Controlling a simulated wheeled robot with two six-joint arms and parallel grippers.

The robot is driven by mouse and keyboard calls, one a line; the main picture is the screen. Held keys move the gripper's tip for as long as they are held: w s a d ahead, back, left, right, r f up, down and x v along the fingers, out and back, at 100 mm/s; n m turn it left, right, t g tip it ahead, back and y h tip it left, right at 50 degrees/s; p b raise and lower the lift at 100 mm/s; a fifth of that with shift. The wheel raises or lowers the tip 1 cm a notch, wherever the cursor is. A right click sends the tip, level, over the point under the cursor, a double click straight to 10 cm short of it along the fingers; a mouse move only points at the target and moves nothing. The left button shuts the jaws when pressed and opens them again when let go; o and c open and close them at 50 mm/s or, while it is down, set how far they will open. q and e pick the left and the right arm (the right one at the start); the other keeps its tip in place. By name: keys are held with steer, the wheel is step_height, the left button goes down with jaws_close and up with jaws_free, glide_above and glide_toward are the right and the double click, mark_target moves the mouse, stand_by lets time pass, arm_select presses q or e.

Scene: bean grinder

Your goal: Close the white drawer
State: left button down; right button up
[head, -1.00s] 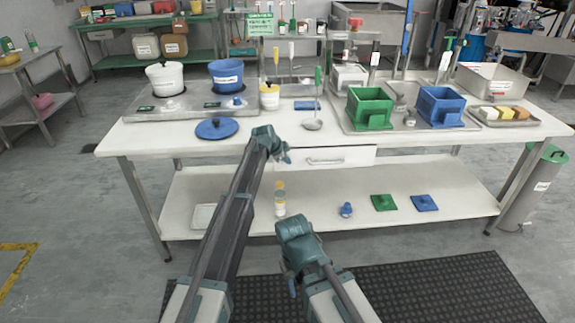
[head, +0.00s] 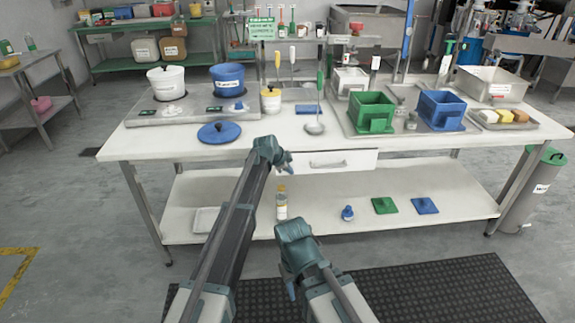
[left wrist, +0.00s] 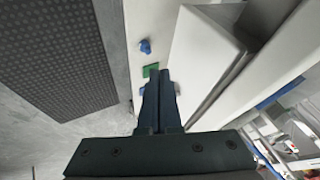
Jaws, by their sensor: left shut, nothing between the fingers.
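The white drawer (head: 352,160) is under the front edge of the white table, with a bar handle (head: 327,164) on its front. In the left wrist view the white drawer (left wrist: 203,60) shows as a pale box that seems to jut out from under the tabletop. My left gripper (head: 287,166) is shut and empty, by the left end of the drawer front; touching or apart I cannot tell. Its closed fingers (left wrist: 160,88) point toward the lower shelf side of the drawer. My right gripper (head: 290,284) is low in front of the table, its fingers mostly hidden.
A bottle (head: 282,205) and small lids stand on the lower shelf (head: 320,222). A dark mat (head: 430,290) lies on the floor in front.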

arm_select(q)
steer(key=p+v, duration=0.6)
steer(key=v, duration=0.3)
steer(key=shift+r, duration=0.15)
steer(key=s+a+r+n+g+y+p, duration=0.2)
steer(key=s+n+p, duration=0.2)
steer(key=s, duration=0.9)
steer(key=s+a+r+n+g+y+p, duration=0.2)
steer(key=s+a+r+n+p, duration=0.1)
steer(key=s, duration=1.1)
steer(key=s+a+r+n+g+y+p, duration=0.1)
steer(key=s+a+r+n+g+p, duration=0.1)
steer(key=s, duration=1.2)
steer(key=a+n+p, duration=0.1)
steer(key=n+p, duration=0.1)
steer(key=n, duration=0.1)
steer(key=shift+s+r+n+y+p, duration=0.2)
steer(key=shift+s+n+y+p, duration=0.1)
steer(key=shift+y+p, duration=0.1)
steer(key=shift+a, duration=0.15)
